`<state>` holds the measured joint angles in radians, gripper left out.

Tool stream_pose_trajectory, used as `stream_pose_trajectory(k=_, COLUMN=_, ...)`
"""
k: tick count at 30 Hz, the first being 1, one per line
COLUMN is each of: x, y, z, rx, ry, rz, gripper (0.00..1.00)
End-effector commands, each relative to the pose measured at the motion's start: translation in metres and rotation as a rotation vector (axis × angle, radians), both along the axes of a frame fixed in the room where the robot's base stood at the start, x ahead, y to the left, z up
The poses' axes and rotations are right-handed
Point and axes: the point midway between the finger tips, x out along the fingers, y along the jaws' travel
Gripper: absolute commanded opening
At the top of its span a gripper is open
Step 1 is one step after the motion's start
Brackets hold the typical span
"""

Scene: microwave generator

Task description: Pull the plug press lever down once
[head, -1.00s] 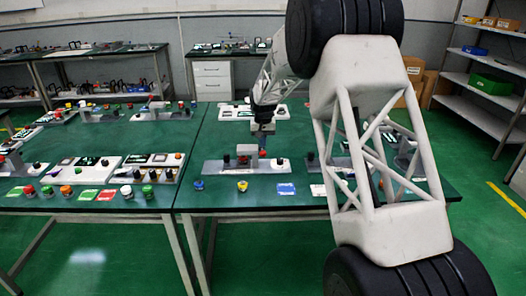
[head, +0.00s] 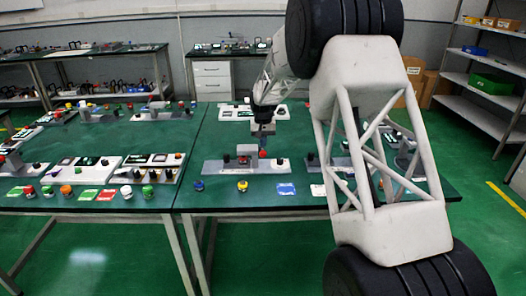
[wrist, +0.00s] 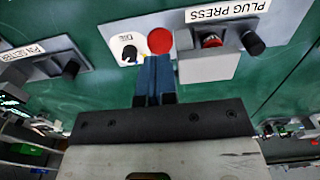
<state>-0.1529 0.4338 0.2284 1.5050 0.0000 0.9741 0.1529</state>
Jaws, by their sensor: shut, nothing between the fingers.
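The plug press (wrist: 208,66) is a grey block with an upside-down "PLUG PRESS" label in the wrist view. Its lever ends in a round red knob (wrist: 160,40); the lever's rod is mostly hidden. In the head view the press (head: 225,167) stands on the near green table, with the red knob (head: 263,154) at its right side. My gripper (wrist: 154,60) has its blue fingers together and empty. Their tips are right by the red knob; I cannot tell whether they touch it. In the head view my gripper (head: 263,144) is just above the knob.
A red button (wrist: 211,40) and a black knob (wrist: 253,43) sit on the press. A white plate with a black dial (wrist: 129,54) lies left of my fingers. The pin setter (wrist: 45,60) is farther left. Coloured buttons (head: 242,185) line the table's front.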

Motion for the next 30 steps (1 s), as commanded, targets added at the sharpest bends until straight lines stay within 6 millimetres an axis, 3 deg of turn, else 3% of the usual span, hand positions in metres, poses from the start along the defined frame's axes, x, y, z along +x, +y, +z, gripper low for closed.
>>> stream_pose_trajectory(k=30, x=0.0, y=0.0, z=-0.022, rx=0.0, ry=0.001, rz=0.0, gripper=0.0)
